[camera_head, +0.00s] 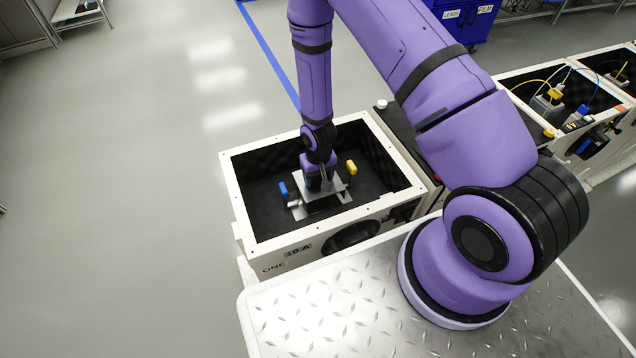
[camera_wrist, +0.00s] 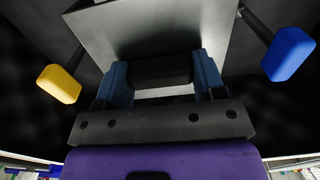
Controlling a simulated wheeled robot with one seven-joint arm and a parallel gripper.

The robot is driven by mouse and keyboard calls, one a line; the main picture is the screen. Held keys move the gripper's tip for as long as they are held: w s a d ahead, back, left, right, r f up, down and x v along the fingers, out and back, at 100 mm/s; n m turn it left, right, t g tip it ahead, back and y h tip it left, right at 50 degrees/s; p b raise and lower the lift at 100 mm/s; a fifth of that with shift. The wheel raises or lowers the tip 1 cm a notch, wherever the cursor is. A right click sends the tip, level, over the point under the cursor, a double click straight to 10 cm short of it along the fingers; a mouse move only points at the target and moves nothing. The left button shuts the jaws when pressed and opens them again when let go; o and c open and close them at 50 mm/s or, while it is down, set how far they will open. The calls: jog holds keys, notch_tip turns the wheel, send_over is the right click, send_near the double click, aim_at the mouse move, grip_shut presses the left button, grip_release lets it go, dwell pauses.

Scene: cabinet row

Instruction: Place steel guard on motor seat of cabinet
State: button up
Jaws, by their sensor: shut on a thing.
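The steel guard (camera_wrist: 150,25) is a grey metal piece, held in my gripper (camera_wrist: 163,75), whose blue-padded fingers are shut on it. In the head view my gripper (camera_head: 322,178) is inside the open cabinet (camera_head: 237,210), low over its dark floor. The guard (camera_head: 313,190) sits between a blue-topped post (camera_head: 283,189) and a yellow-topped post (camera_head: 351,167). The motor seat is mostly hidden under the guard and my gripper; bright metal plates (camera_head: 298,210) show beside it. I cannot tell whether the guard touches the seat. In the wrist view the yellow knob (camera_wrist: 59,84) is left and the blue knob (camera_wrist: 289,54) right.
The cabinet's white rim and walls surround my gripper closely. More cabinets (camera_head: 560,100) with cables stand to the right. A blue cart (camera_head: 465,18) is at the back. Open grey floor (camera_head: 130,200) lies to the left.

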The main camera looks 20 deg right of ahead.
aim_at(319, 183)
jog(key=shift+f, duration=1.8)
jog(key=shift+f, duration=0.15)
jog(key=o, duration=1)
